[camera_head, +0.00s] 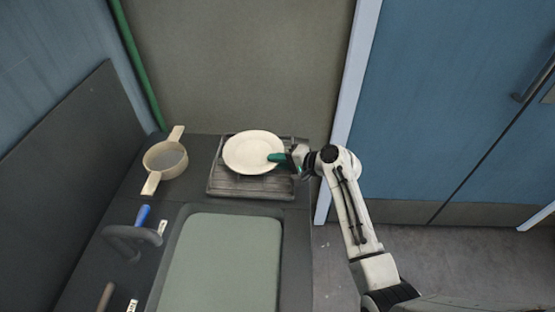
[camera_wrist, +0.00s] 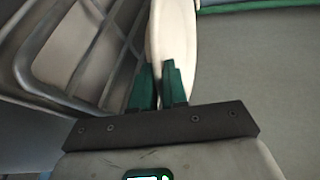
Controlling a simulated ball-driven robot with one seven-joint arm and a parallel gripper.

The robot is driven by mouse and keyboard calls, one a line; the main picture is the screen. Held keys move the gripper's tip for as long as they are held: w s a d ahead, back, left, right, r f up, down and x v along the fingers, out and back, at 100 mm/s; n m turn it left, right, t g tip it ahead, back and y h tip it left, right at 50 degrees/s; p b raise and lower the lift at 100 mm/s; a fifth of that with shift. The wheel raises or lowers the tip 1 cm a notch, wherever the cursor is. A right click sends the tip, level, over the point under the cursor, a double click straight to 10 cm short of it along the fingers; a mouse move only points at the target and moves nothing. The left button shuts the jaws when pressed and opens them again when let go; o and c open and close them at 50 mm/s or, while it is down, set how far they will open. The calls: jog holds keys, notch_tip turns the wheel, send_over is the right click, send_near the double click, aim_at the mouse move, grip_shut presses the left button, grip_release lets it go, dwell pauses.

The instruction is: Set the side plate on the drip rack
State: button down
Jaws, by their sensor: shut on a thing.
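The side plate (camera_head: 252,150) is cream-white and round. In the head view it shows over the drip rack (camera_head: 250,188), a dark grey slatted rack at the back of the counter. My gripper (camera_head: 278,158), with green fingers, is shut on the plate's right edge. In the wrist view the plate (camera_wrist: 172,35) is seen edge-on between the green fingertips (camera_wrist: 160,85), beside the rack's bars (camera_wrist: 30,60). I cannot tell whether the plate touches the rack. The plate hides much of the rack's back half.
A cream two-handled pot (camera_head: 165,158) stands left of the rack. A pale post (camera_head: 350,90) stands to the right, close to my arm.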

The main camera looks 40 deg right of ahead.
jog(key=c, duration=1.4)
grip_release()
jog(key=b+v, duration=0.1)
jog(key=v, duration=1.1)
